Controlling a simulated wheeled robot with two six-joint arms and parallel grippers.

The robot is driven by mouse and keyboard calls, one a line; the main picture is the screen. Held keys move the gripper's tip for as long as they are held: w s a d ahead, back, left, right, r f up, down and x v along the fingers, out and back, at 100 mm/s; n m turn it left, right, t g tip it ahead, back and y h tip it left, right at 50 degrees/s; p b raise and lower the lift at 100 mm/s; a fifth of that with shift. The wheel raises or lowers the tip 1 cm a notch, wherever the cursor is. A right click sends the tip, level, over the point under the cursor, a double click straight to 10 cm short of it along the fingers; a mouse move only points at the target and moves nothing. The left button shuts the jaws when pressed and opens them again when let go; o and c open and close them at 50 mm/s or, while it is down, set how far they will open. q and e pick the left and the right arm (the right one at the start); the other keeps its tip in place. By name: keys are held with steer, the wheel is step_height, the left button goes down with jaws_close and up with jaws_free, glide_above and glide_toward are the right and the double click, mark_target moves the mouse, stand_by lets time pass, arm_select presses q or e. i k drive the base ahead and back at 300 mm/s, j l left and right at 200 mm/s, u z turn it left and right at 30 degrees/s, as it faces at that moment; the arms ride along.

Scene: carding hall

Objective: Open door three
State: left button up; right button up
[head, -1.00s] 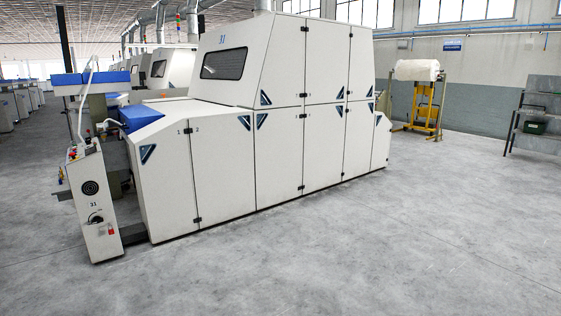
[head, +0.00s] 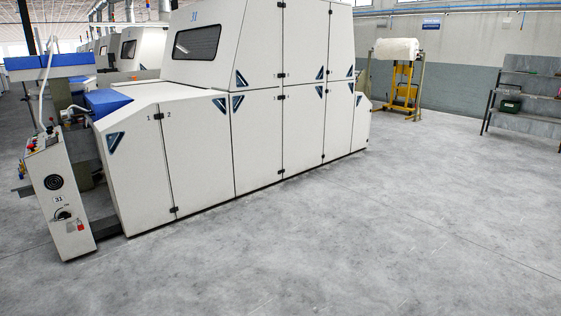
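A large white carding machine (head: 205,110) marked 31 stands ahead with a row of lower door panels. The two leftmost doors bear the numbers 1 (head: 138,172) and 2 (head: 195,150). The panel to the right of door 2 (head: 257,150) has a blue triangle at its upper left and a small mark near its upper right, too small to read. Further lower panels follow to the right, and upper panels (head: 310,45) sit above. All doors look shut. Black fittings show along several door edges. Neither of my grippers is in view.
A control box (head: 57,195) with a dial and red padlock stands at the machine's left end. Open concrete floor (head: 330,235) lies in front and to the right. A yellow stand with a white roll (head: 397,50) and grey shelving (head: 530,100) stand at the back right.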

mark_target(255, 126)
steer(key=i, duration=5.45)
